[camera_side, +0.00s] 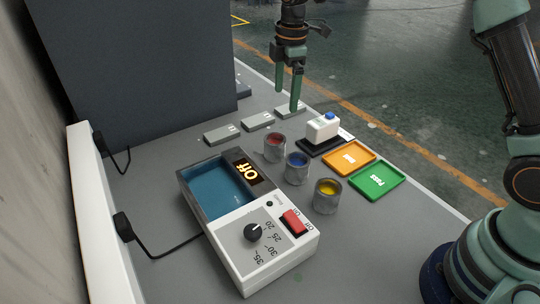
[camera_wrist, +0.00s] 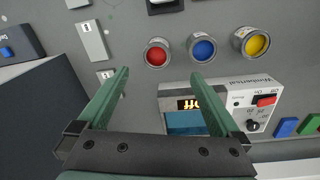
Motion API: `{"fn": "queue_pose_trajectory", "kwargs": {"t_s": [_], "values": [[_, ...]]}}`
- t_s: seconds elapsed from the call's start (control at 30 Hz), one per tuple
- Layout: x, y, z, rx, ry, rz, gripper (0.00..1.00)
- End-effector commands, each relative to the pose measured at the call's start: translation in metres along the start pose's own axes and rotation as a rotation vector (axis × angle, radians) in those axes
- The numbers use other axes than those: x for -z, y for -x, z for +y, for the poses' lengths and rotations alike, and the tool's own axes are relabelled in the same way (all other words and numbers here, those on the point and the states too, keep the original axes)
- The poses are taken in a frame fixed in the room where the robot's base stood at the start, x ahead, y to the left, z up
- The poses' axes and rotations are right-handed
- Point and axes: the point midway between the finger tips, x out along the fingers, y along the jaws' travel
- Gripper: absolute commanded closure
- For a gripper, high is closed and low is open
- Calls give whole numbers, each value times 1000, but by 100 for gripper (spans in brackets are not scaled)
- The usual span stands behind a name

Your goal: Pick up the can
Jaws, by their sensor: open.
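Three small grey metal cans stand upright in a row on the grey bench. One holds red paint (camera_side: 275,148), one blue (camera_side: 297,168) and one yellow (camera_side: 326,196). The wrist view shows the red can (camera_wrist: 157,53), the blue can (camera_wrist: 202,47) and the yellow can (camera_wrist: 250,42) beyond my fingertips. My gripper (camera_side: 287,99) is open and empty, fingers pointing down, above the far end of the bench and apart from the cans. In the wrist view, the red can lies just beyond the gap between my fingertips (camera_wrist: 160,73).
A white bath unit (camera_side: 283,258) with an "Off" display stands in front of the cans. A white device with a blue top (camera_side: 322,128), an orange tray (camera_side: 348,157) and a green tray (camera_side: 377,181) are to their right. Flat grey plates (camera_side: 222,134) lie behind. A dark panel (camera_side: 140,70) rises back left.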

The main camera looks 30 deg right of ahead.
Motion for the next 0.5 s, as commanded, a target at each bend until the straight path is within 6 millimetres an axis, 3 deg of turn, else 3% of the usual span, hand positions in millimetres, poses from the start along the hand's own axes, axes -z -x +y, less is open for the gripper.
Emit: {"fn": "queue_pose_trajectory", "kwargs": {"t_s": [0.1,0.5], "values": [[9,-27,9,38,109,-11,0],[15,-73,12,69,210,-18,0]]}}
